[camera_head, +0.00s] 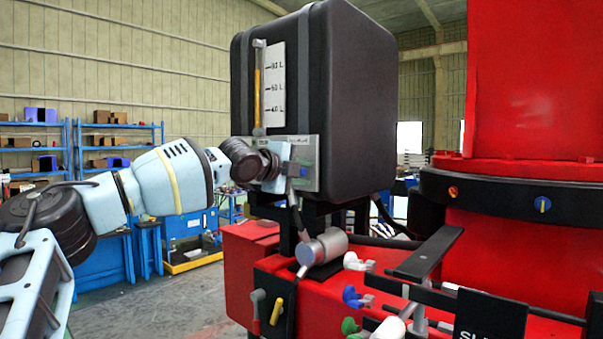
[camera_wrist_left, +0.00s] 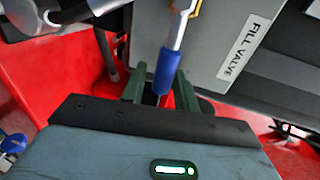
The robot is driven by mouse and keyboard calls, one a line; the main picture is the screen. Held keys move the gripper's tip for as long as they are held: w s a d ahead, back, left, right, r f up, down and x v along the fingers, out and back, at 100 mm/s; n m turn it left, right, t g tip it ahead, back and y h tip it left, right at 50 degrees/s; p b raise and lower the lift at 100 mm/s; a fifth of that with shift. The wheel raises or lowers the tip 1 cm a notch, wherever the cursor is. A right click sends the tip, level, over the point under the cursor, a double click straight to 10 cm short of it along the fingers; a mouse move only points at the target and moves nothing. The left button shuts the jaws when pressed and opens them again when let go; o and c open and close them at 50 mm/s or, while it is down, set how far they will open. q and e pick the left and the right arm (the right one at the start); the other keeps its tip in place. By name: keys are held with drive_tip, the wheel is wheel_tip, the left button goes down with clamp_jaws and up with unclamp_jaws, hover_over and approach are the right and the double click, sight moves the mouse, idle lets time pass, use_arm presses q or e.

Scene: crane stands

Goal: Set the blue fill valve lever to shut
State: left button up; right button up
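The fill valve lever has a metal stem and a blue grip (camera_wrist_left: 167,72), seen in the left wrist view. It hangs down beside a grey plate (camera_wrist_left: 225,45) lettered FILL VALVE. My left gripper (camera_wrist_left: 160,88) has its two green fingers apart, one on each side of the blue grip. A gap shows between the left finger and the grip; the right finger looks close to it. Contact cannot be told. My right gripper is not in view.
A sight gauge (camera_head: 259,85) stands above the plate. Below are a metal cylinder (camera_head: 322,246), a yellow-handled lever (camera_head: 276,311) and several coloured fittings, including a blue one (camera_head: 355,297), along the red crane body (camera_head: 240,270). Blue shelves (camera_head: 72,150) stand far back.

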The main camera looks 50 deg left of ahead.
use_arm(q)
drive_tip(key=shift+o, duration=0.5)
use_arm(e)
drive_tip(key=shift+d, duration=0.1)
